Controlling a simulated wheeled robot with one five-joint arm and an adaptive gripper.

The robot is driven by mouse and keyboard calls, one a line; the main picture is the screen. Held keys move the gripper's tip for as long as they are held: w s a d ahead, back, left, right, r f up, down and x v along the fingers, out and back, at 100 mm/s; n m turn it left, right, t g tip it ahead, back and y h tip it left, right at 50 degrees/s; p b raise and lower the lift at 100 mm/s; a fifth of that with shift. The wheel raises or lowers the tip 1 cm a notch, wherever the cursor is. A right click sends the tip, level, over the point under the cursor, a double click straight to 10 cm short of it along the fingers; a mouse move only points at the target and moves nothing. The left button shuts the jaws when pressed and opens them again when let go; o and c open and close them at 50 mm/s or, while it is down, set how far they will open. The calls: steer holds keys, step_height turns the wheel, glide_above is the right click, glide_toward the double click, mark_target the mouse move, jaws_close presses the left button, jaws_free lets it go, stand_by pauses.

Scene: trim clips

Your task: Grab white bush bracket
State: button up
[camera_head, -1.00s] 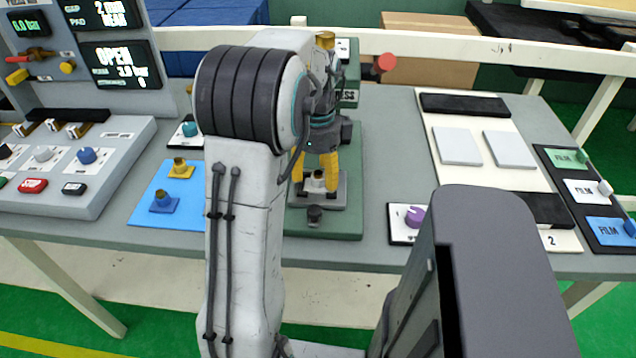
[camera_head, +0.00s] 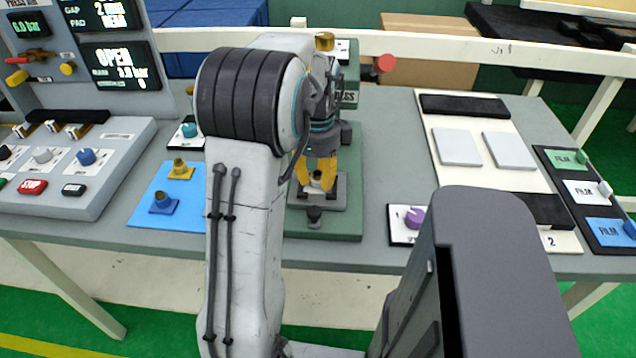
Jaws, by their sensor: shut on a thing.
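My gripper (camera_head: 316,176) has yellow fingers pointing down over the green press base (camera_head: 335,225). It is shut on the white bush bracket (camera_head: 316,185), of which only a small pale part shows between the fingers. The bracket is at the dark grey fixture (camera_head: 330,203) on the press base. I cannot tell whether it still touches the fixture. My arm hides part of the press and the table to its left.
A blue mat (camera_head: 140,215) at left holds a yellow bracket (camera_head: 181,170) and a blue bracket (camera_head: 163,203). A control panel (camera_head: 100,150) stands far left. A purple knob (camera_head: 414,217) and a cream board (camera_head: 445,180) are at right.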

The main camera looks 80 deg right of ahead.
jaws_close()
